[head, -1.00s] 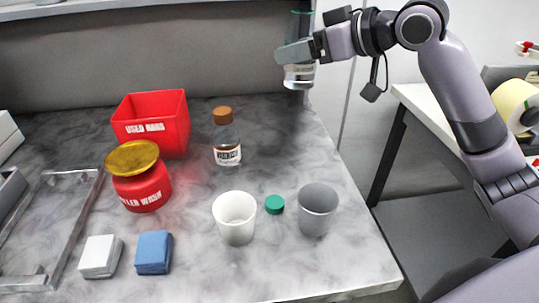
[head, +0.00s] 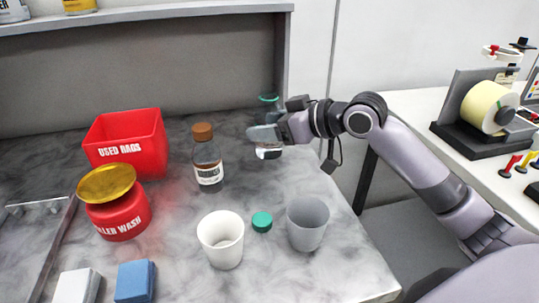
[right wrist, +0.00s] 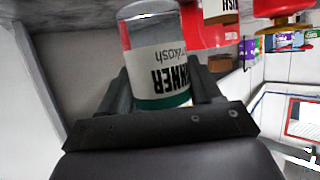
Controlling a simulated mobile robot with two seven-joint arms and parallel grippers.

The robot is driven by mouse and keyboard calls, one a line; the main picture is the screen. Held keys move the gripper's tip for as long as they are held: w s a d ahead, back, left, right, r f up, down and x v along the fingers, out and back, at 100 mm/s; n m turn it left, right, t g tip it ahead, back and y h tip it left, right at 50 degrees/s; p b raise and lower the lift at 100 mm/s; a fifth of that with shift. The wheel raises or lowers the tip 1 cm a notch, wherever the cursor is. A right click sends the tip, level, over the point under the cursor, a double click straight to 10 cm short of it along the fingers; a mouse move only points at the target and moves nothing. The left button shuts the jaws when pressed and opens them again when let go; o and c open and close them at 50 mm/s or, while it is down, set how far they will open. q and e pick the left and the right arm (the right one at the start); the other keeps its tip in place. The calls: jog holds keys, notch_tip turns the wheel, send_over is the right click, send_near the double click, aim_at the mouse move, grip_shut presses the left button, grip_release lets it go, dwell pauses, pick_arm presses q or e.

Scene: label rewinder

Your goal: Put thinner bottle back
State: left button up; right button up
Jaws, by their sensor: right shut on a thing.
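The thinner bottle (head: 268,152) is clear with a white and green label, at the back right of the grey marbled table in the head view. My right gripper (head: 265,133) is shut around its middle and hides much of it. In the right wrist view the bottle (right wrist: 152,38) sits between the two fingers, with its label lettering upside down. I cannot tell whether its base touches the table. A green cap (head: 261,221) lies on the table between two cups. My left gripper is out of view.
A brown-capped bottle (head: 207,160) stands left of my right gripper. The red used rags bin (head: 125,140) and red wash can (head: 118,212) are farther left. A white cup (head: 221,240) and grey cup (head: 307,224) stand in front. A shelf (head: 150,17) runs above the back.

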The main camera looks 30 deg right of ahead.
aim_at(281, 152)
jog(key=shift+f, duration=3.25)
jog(key=shift+f+b, duration=0.1)
jog(key=shift+b, duration=0.2)
jog(key=o, duration=1.2)
jog(key=shift+b+v, duration=0.6)
jog(key=shift+v, duration=5.45)
jog(key=shift+a, duration=0.1)
